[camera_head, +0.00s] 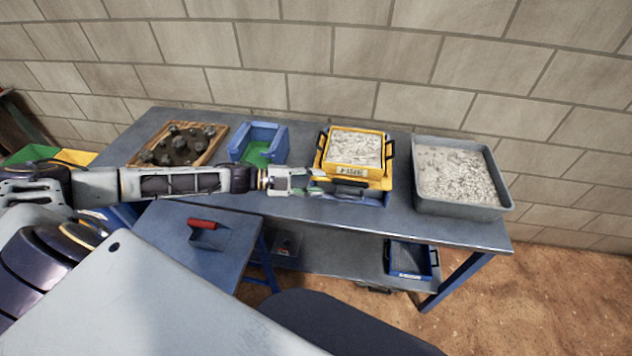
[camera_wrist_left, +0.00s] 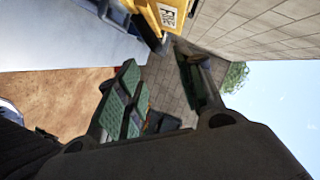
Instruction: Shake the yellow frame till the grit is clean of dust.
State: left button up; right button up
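My left gripper (camera_head: 305,184) is at the frame's front left corner, reaching in from the left. In the left wrist view the gripper's green-padded fingers (camera_wrist_left: 160,95) are apart with nothing between them. Part of the yellow frame (camera_wrist_left: 162,14) shows beyond them at the top. My right gripper is out of view.
A grey tray of pale grit (camera_head: 461,205) stands right of the frame. A blue open bin (camera_head: 272,129) and a wooden tray of dark stones (camera_head: 214,152) stand left. A lower blue stand (camera_head: 170,240) holds a red-handled tool (camera_head: 203,226). The wall is close behind.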

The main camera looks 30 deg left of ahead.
pick_arm(q)
jog(key=d+r+m+g+h, duration=0.1)
jog(key=d+r+m+h, duration=0.1)
jog(key=d+r+h, duration=0.3)
jog(key=n+t+y+b, duration=0.1)
jog(key=n+y, duration=0.1)
jog(key=y, duration=0.3)
send_near(342, 183)
jog(key=a, duration=0.1)
jog(key=shift+s+a+r, duration=0.15)
jog(key=shift+s+r, duration=0.15)
jog(key=shift+s, duration=0.15)
dwell(0.4)
jog(key=shift+p+x, duration=0.65)
jog(key=shift+x, duration=6.25)
jog(key=shift+f, duration=0.1)
grip_shut()
